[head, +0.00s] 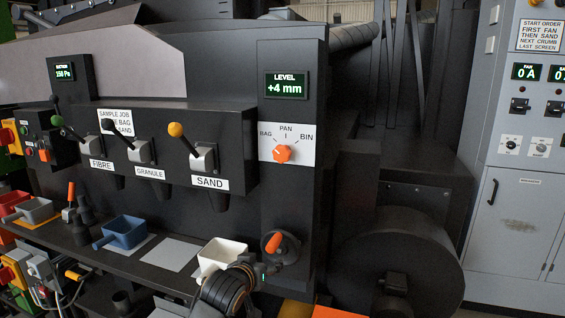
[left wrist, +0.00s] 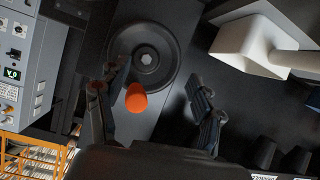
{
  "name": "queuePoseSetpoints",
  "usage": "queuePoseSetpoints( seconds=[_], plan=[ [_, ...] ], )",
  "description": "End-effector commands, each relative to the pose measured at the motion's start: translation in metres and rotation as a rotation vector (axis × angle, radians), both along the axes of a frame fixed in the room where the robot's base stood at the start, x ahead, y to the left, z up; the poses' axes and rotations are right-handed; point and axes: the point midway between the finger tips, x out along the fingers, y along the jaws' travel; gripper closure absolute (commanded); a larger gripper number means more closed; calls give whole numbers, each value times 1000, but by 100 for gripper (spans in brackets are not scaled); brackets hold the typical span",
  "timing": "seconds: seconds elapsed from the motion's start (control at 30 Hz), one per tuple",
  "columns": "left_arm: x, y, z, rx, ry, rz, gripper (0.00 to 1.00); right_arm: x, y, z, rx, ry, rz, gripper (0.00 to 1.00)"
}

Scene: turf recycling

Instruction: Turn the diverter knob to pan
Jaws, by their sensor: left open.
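The diverter knob (head: 282,154) is orange, on a white plate marked BAG, PAN and BIN. It shows in the head view below the level display; its pointer seems to lean up-left toward BAG, but it is small. My left gripper (head: 262,273) is low at the front, below the knob and apart from it, beside an orange-handled lever (head: 273,243). In the left wrist view my left gripper (left wrist: 160,108) has its fingers spread, with an orange handle end (left wrist: 136,98) showing between them. I cannot tell whether they touch it. My right gripper is not in view.
A white scoop (head: 221,255) lies on the shelf beside my left gripper; it also shows in the left wrist view (left wrist: 260,45). A blue scoop (head: 124,231) is further left. The yellow-balled SAND lever (head: 176,130) juts out left of the knob. A large black drum (head: 400,250) stands at right.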

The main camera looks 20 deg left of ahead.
Motion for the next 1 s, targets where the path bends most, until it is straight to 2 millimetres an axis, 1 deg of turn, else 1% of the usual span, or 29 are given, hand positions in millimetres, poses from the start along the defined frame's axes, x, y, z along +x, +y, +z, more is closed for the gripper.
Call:
queuePoseSetpoints(
  seconds=[0.03,0.07,0.1,0.17,0.2,0.3,0.4,0.5,0.57,0.63,0.77,1.0],
  plan=[
    [3,0,37,-8,-59,1,33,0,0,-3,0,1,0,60],
    [4,-1,58,-16,-89,1,33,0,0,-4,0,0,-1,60],
    [3,-2,86,-27,-133,1,33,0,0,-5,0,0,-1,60],
    [-2,-4,131,-42,-200,2,33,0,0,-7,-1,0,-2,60],
    [-7,-5,160,-52,-245,-1,33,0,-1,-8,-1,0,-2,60],
    [-24,-8,219,-75,-340,-4,33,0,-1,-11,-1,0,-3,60],
    [-37,-11,251,-89,-394,-8,33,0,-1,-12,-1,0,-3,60],
    [-40,-12,263,-95,-410,-9,33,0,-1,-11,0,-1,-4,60],
    [-36,-12,264,-96,-411,-10,33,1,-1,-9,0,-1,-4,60],
    [-28,-12,264,-96,-409,-9,33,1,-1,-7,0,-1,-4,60],
    [-6,-12,265,-96,-408,-8,33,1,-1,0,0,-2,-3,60],
    [40,-14,265,-96,-408,-8,33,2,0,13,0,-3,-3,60]
  ],
)
